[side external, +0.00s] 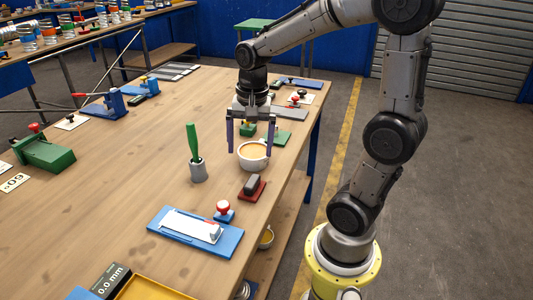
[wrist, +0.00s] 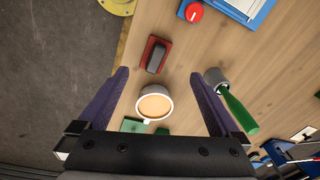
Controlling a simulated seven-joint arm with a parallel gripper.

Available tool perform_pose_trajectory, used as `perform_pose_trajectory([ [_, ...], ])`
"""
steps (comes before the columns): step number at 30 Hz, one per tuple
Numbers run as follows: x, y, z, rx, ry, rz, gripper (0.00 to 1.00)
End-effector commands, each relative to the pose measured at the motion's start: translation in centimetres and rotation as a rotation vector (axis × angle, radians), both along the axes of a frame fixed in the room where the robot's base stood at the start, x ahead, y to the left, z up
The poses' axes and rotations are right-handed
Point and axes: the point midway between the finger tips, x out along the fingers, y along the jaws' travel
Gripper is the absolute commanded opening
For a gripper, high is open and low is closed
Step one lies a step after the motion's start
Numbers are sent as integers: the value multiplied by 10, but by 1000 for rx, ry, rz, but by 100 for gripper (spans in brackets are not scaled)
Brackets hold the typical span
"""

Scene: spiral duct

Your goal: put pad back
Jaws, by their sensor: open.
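My gripper (side external: 249,148) is open and points down, with a purple finger on each side of a white cup of tan liquid (side external: 254,157). In the wrist view the cup (wrist: 154,105) sits between the spread fingers, apart from both; I cannot tell how far above the table the tips are. A red pad (side external: 246,194) with a dark rounded block on it lies just in front of the cup. It also shows in the wrist view (wrist: 147,58). A green flat pad (side external: 284,139) lies behind the cup, partly hidden. Which pad the task means is unclear.
A grey holder with a green-handled tool (side external: 197,165) stands left of the cup. A red-knobbed blue block (side external: 224,212) and a blue board (side external: 175,238) lie nearer the front. The table's right edge (side external: 305,165) is close. The table's middle left is clear.

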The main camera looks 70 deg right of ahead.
Motion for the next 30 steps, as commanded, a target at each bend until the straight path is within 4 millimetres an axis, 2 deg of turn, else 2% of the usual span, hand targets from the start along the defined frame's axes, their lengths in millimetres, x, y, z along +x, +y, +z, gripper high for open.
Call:
perform_pose_trajectory([
  [1,-9,15,13,-26,-48,132,99],
  [3,-24,35,26,-69,-105,340,99],
  [6,-47,58,39,-138,-181,630,99],
  [12,-84,86,47,-273,-294,1066,99],
  [18,-98,94,46,-335,-333,1230,99],
  [30,-98,94,46,-337,-332,1235,99],
])
